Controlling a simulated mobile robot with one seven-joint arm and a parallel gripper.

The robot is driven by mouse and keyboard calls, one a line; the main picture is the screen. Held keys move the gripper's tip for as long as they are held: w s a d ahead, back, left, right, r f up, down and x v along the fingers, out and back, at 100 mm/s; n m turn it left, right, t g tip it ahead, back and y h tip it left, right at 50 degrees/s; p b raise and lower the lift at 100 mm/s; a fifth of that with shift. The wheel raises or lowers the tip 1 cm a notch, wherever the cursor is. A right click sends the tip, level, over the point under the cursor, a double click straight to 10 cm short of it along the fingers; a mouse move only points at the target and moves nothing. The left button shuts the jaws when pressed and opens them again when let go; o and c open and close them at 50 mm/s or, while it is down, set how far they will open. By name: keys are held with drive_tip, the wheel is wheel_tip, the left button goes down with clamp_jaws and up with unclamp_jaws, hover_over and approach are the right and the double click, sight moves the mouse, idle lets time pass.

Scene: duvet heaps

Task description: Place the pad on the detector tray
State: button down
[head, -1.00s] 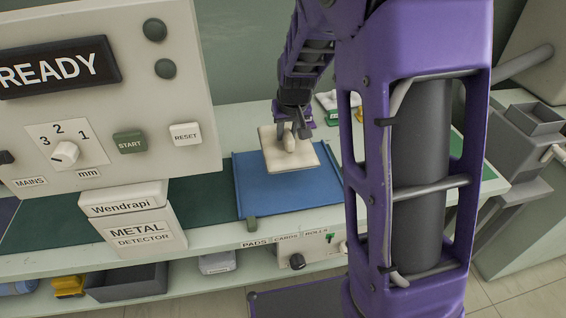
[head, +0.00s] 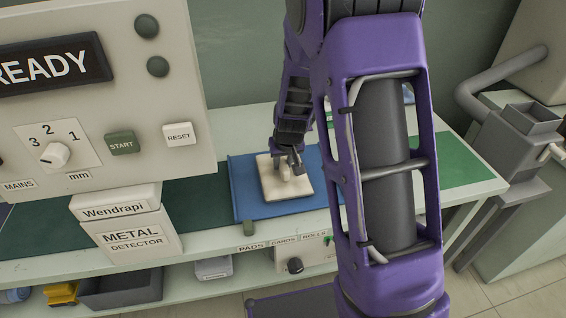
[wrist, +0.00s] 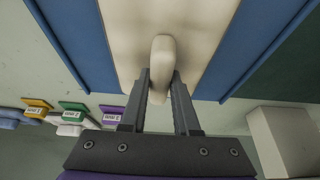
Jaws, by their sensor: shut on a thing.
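The pad (head: 290,189) is a cream square slab with a rounded knob on top. My gripper (head: 289,160) is above it, shut on the knob, which shows between the two fingers in the wrist view (wrist: 162,62). The pad lies level over the blue detector tray (head: 244,192), inside its visible edges. Blue tray shows on both sides of the pad in the wrist view (wrist: 268,45). I cannot tell whether the pad's underside touches the tray. My arm hides the tray's right part.
The metal detector housing (head: 125,222) and its control panel (head: 100,130), with a READY display (head: 50,68), stand left of the tray. Yellow (wrist: 38,107), green (wrist: 72,108) and purple (wrist: 113,112) tagged items lie beyond the tray. A grey machine (head: 525,135) stands at the right.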

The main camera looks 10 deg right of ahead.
drive_tip(key=shift+f, duration=0.15)
drive_tip(key=c, duration=0.7)
unclamp_jaws()
drive_tip(key=shift+o, duration=0.2)
drive_tip(key=shift+r, duration=0.35)
drive_tip(key=p+v, duration=0.2)
drive_tip(key=v, duration=0.9)
drive_tip(key=shift+s+r, duration=0.15)
drive_tip(key=shift+r, duration=0.15)
